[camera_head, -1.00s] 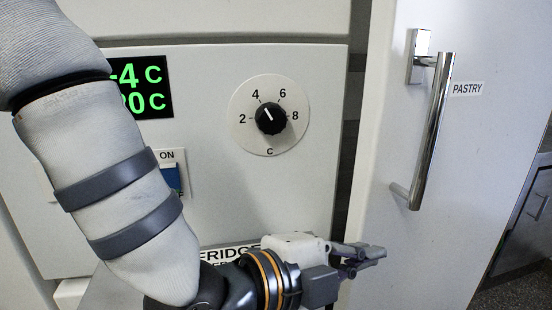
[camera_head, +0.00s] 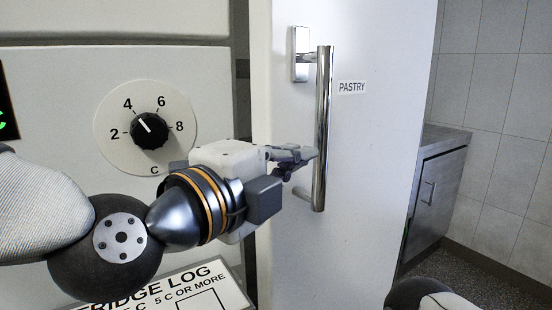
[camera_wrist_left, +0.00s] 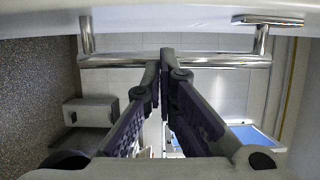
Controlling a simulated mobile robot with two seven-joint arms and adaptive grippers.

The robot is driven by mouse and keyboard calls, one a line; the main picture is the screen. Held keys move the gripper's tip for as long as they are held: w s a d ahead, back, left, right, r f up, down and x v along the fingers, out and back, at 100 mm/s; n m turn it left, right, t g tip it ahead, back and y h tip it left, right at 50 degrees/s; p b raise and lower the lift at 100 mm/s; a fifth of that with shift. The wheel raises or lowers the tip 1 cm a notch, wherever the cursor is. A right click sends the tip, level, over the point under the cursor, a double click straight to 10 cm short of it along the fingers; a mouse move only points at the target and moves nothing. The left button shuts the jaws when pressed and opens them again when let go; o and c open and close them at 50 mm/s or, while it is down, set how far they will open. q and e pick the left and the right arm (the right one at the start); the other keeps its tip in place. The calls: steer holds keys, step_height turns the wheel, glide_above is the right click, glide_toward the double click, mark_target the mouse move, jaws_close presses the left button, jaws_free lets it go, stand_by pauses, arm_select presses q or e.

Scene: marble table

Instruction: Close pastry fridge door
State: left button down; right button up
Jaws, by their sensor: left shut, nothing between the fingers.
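The white pastry fridge door (camera_head: 370,190) stands in the middle of the head view, with a "PASTRY" label (camera_head: 351,87) and a dark gap along its left edge. Its upright chrome handle (camera_head: 322,130) is on the door's left part. My left gripper (camera_head: 309,153) is shut and empty, its fingertips at the lower half of the handle bar. In the left wrist view the handle (camera_wrist_left: 215,60) runs across the picture, and the shut fingertips (camera_wrist_left: 166,58) overlap the bar. I cannot tell whether they touch it. My right gripper is out of view.
A fridge panel with a black dial (camera_head: 149,131) is left of the door, above a "FRIDGE LOG" sheet (camera_head: 170,290). A grey cabinet (camera_head: 437,195) stands right of the door by a tiled wall (camera_head: 500,110). Dark speckled floor (camera_head: 470,268) shows beside it.

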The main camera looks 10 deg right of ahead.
arm_select(q)
steer(key=shift+w+a, duration=0.4)
steer(key=shift+w, duration=0.25)
steer(key=shift+w+a, duration=0.4)
steer(key=shift+w, duration=0.2)
steer(key=w, duration=0.1)
steer(key=w+a, duration=0.2)
steer(key=w, duration=0.1)
steer(key=shift+a, duration=0.1)
